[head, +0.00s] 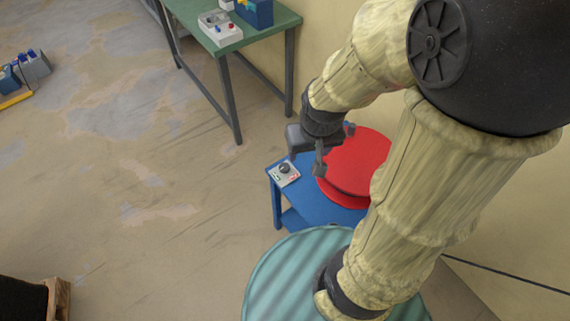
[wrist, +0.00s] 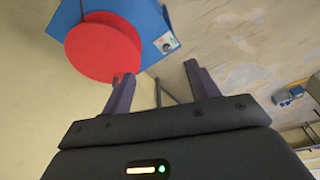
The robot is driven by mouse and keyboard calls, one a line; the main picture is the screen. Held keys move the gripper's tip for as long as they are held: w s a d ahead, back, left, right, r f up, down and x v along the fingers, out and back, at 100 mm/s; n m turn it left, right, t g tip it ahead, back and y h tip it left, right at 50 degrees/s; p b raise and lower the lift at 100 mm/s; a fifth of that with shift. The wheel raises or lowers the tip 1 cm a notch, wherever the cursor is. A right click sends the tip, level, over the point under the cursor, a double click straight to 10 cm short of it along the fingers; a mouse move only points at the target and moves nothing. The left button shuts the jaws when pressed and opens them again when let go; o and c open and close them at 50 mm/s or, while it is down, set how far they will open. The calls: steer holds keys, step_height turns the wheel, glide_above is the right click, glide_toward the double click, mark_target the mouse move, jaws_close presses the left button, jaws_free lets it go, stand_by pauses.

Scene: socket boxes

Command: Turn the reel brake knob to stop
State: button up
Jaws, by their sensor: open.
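The reel brake knob (head: 284,168) is a small dark knob on a light plate (head: 291,180) at the left corner of a low blue table (head: 276,203). In the wrist view the plate with the knob (wrist: 167,43) shows small, beyond the fingers. A red reel (head: 355,163) lies on the same table, right of the plate; it also shows in the wrist view (wrist: 98,50). My gripper (head: 306,163) is open and empty. In the head view it appears above the table between the plate and the reel, apart from the knob.
A green table (head: 262,29) with a grey box (head: 219,28) and a blue box (head: 254,12) stands behind. Blue-grey items (head: 34,66) lie at the far left. A wooden pallet (head: 60,298) is at the lower left. The floor left of the blue table is clear. A wall runs behind the reel.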

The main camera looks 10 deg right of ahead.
steer(key=w+f+m+g+b, duration=0.1)
steer(key=w+f+m+b, duration=0.4)
steer(key=w+f+b, duration=0.55)
steer(key=m+g+b, duration=0.2)
steer(key=m+b, duration=0.3)
steer(key=b, duration=0.2)
glide_above(284, 166)
step_height(284, 166, down, 13)
steer(key=shift+d+p, duration=0.1)
steer(key=shift+p, duration=0.25)
step_height(284, 166, down, 17)
steer(key=shift+f, duration=0.2)
